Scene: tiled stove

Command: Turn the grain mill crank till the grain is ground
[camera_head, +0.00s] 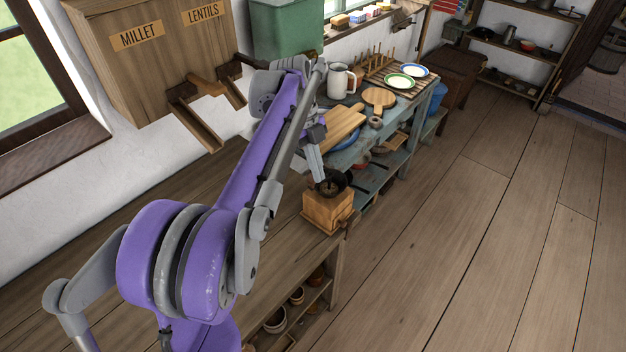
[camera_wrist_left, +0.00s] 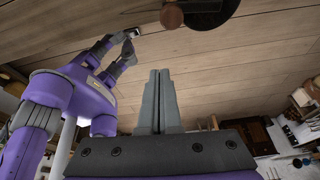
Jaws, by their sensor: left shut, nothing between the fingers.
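In that view a round brown knob (camera_wrist_left: 172,16), which looks like the crank's, sits beside the dark hopper (camera_wrist_left: 210,10), beyond the fingertips. The crank arm and the grain are not clear.
A wooden bench (camera_head: 180,195) with bowls below runs along the wall. Behind the mill is a blue-grey table (camera_head: 365,148) with boards, plates and a mug (camera_head: 340,80). A millet and lentils dispenser (camera_head: 150,60) hangs at the upper left. The floor at right is clear.

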